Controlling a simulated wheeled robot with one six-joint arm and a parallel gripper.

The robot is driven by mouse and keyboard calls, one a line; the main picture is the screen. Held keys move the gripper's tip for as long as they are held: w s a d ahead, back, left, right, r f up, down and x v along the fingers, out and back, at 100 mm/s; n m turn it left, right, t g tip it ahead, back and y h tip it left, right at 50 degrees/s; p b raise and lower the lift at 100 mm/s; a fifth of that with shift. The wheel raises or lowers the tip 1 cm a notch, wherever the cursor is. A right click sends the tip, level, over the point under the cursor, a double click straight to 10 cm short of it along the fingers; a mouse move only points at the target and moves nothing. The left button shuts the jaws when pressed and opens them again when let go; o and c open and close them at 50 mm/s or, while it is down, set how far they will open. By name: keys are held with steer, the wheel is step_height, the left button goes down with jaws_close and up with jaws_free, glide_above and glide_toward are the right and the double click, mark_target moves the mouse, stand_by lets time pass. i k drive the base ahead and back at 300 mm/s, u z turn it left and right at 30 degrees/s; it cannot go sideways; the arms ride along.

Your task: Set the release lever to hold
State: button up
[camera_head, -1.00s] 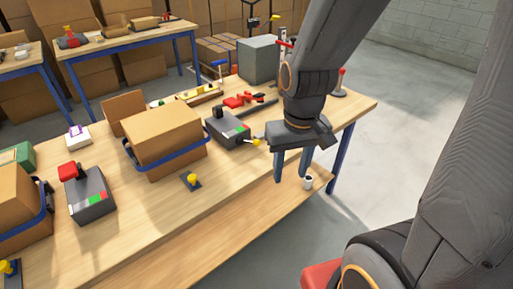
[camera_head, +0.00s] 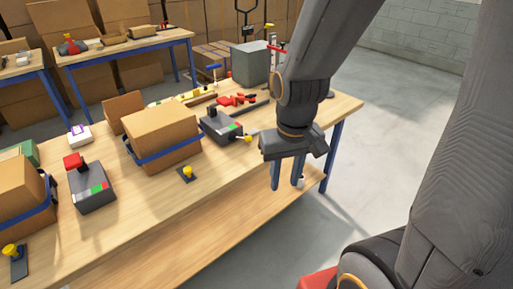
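A grey control box (camera_head: 221,127) with a dark upright handle and a red, green and white label strip stands near the table's right part. A short lever with a yellow knob (camera_head: 248,138) sticks out of its right side. A second grey box (camera_head: 92,190) with a red-knobbed lever (camera_head: 73,161) stands at the left. I cannot tell from labels which is the release lever. My gripper (camera_head: 286,183) points down at the table's front edge, right of the yellow knob and apart from it. Its two fingers are apart with nothing seen between them.
Cartons with blue straps (camera_head: 165,138) stand on carriers on the wooden table (camera_head: 140,220). Small yellow-knobbed pieces (camera_head: 187,174) lie near the front. Red tools (camera_head: 237,99) and a grey block (camera_head: 250,63) are behind. Open floor lies at right.

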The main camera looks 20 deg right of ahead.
mark_target(248, 139)
steer(key=u, duration=0.05)
steer(key=k, duration=0.25)
steer(key=z, duration=0.75)
steer(key=i, duration=0.7)
steer(key=u, duration=0.4)
